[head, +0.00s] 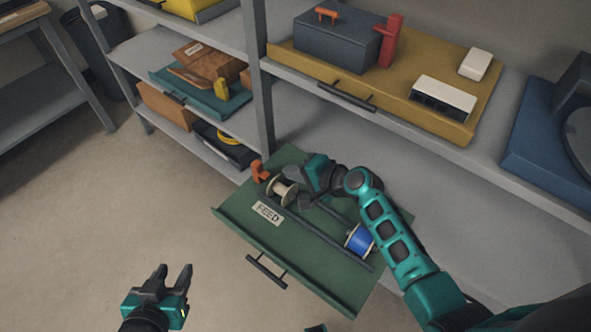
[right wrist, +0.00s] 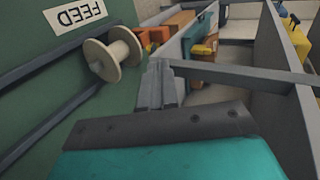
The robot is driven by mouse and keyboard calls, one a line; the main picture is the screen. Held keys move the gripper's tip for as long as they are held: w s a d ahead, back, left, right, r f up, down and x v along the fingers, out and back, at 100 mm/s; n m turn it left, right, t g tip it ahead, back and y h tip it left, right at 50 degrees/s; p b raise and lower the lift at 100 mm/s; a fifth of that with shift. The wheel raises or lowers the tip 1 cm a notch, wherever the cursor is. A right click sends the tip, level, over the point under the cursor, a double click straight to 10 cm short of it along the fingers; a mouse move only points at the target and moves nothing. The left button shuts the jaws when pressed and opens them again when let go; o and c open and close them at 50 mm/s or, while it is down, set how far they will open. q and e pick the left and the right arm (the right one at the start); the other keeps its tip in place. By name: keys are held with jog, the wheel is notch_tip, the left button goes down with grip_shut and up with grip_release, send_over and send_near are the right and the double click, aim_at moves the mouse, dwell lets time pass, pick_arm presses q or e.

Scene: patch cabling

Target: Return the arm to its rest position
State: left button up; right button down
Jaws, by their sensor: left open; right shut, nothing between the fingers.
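My left gripper (head: 176,277) is open and empty above the floor at the lower left of the head view. My right arm reaches in from the lower right over a green pulled-out tray (head: 315,262) marked FEED. My right gripper (head: 308,199) is shut and empty above this tray, beside a cream spool (head: 281,190). The right wrist view shows the shut fingers (right wrist: 160,78) to the right of the cream spool (right wrist: 112,55), apart from it in the picture. A blue spool (head: 359,239) is on the same tray, next to my right forearm.
Grey shelving (head: 262,100) stands behind the tray. A yellow tray (head: 400,85) above holds a dark box (head: 322,40) and a white-topped device (head: 443,97). An orange part (head: 259,171) sits at the green tray's far left corner. The floor (head: 110,210) at left is clear.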

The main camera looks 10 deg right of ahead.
jog(key=shift+s+d+r, duration=0.1)
jog(key=shift+s+d, duration=0.05)
dwell(0.5)
